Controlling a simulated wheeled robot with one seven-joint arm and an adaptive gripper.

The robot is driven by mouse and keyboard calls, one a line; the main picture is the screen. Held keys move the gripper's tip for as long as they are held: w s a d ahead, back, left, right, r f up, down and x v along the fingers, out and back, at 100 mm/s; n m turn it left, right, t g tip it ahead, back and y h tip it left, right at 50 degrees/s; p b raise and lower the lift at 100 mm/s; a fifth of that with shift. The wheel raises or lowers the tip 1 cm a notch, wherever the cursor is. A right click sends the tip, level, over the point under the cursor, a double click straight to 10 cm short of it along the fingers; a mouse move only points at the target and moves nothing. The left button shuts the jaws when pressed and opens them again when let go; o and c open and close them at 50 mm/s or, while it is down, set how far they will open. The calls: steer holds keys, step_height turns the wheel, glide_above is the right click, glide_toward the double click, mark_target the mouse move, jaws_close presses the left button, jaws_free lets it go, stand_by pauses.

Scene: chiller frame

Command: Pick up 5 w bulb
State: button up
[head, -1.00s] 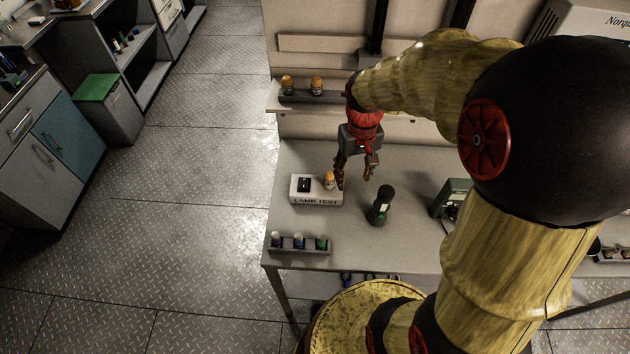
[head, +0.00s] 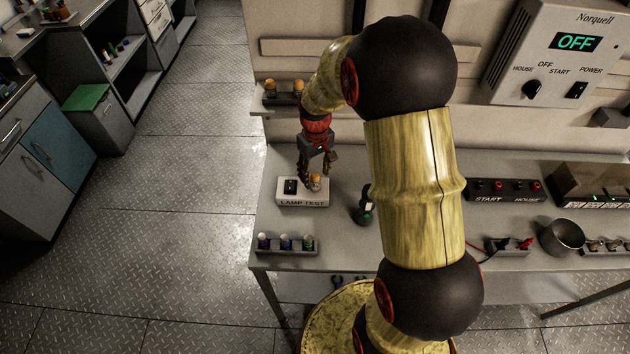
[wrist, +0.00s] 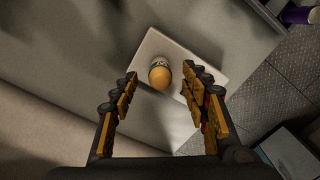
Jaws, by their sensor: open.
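An orange-topped bulb (head: 316,182) stands in the white lamp test box (head: 290,200) on the bench; no wattage marking is readable. My gripper (head: 313,180) is open and pointed down over this bulb. In the wrist view the bulb (wrist: 160,75) shows its orange dome and pale collar between the two spread fingers (wrist: 158,84), with visible gaps on both sides. The lamp test box (wrist: 210,62) lies beneath it. Part of the bulb is hidden by a finger in the head view.
Two more orange-topped bulbs (head: 271,87) stand on the back shelf at left. A small rack (head: 290,251) with several coloured pieces sits at the bench's front left. A pot (head: 562,237) is farther right.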

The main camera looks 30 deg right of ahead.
step_height(320, 180, down, 3)
steer(key=shift+r, duration=0.2)
steer(key=shift+c, duration=0.2)
steer(key=c, duration=1.1)
steer(key=shift+r, duration=0.1)
steer(key=shift+c, duration=0.3)
